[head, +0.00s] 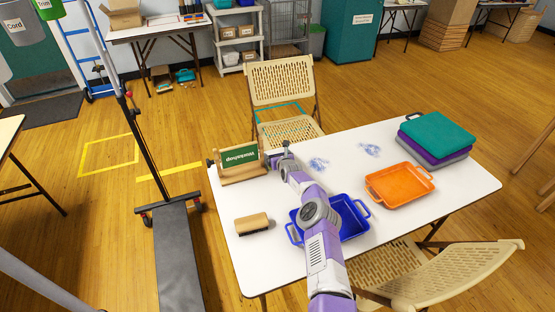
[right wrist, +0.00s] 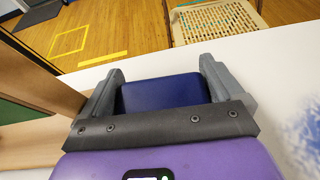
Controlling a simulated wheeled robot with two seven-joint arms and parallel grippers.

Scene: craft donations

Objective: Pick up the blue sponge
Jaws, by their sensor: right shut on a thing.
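The blue sponge (right wrist: 163,93) is a dark blue block held between the two grey fingers of my right gripper (right wrist: 162,72) in the right wrist view. The fingers press on its two sides. In the head view my right gripper (head: 286,151) is at the far left part of the white table (head: 290,250), just right of the "Workshop" sign. The sponge is hidden or too small to make out there. I cannot tell whether it touches the tabletop. My left gripper is not in view.
The wooden-framed "Workshop" sign (head: 239,160) stands close left of the gripper. A brush (head: 252,224), a blue tray (head: 352,222) partly behind my arm, an orange tray (head: 400,186) and stacked folded cloths (head: 437,135) are on the table. A folding chair (head: 281,82) stands behind it.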

